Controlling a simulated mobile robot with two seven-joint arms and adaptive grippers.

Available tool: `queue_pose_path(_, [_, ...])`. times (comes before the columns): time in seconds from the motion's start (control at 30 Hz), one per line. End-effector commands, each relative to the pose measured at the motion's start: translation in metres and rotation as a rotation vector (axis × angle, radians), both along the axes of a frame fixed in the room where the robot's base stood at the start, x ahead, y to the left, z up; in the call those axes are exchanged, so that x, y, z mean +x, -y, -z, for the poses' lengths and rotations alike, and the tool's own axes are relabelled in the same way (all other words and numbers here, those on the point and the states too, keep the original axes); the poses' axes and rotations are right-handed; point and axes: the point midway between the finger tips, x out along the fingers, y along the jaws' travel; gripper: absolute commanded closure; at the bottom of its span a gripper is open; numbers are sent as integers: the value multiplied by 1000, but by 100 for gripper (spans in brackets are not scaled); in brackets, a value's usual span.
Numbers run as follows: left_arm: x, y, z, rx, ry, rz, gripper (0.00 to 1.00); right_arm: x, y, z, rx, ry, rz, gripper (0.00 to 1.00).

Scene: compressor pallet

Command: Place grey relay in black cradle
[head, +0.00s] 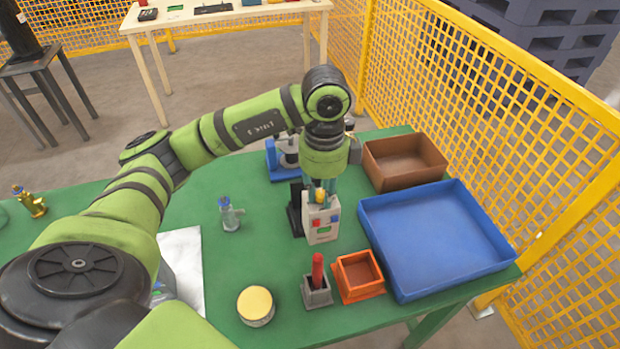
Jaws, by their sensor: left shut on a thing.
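The grey relay (321,226) is a pale box with a red and a blue patch on its front and a yellow part at its top. It is upright near the middle of the green table. My left gripper (321,190) points down from above and is shut on the relay at its top. The black cradle (295,212) stands just behind and left of the relay, which partly hides it. I cannot tell whether the relay touches the cradle or the table. My right gripper is not in view.
A blue tray (385,272) and a brown bin (405,180) lie to the right. An orange box (342,285), a grey holder with a red stick (317,290) and a yellow-topped tin (256,306) stand in front. A small metal fitting (230,215) is left, a blue device (279,162) behind.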

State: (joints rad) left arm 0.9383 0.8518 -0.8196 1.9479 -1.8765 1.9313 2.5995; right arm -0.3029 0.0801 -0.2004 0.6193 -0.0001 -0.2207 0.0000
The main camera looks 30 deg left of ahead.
Motion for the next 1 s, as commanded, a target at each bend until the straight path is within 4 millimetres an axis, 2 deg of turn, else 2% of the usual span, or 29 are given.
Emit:
queue_pose_path(0.1, [16,-20,10,2,-3,-6,100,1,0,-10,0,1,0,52])
queue_pose_path(0.3, [33,-39,25,1,-1,-2,100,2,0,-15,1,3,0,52])
queue_pose_path(0.53, [44,-51,33,0,-2,-1,100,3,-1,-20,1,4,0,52])
queue_pose_path(0.73, [55,-65,48,0,-1,-1,100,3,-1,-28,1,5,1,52])
queue_pose_path(1.0, [57,-67,53,0,1,2,100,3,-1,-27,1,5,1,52])
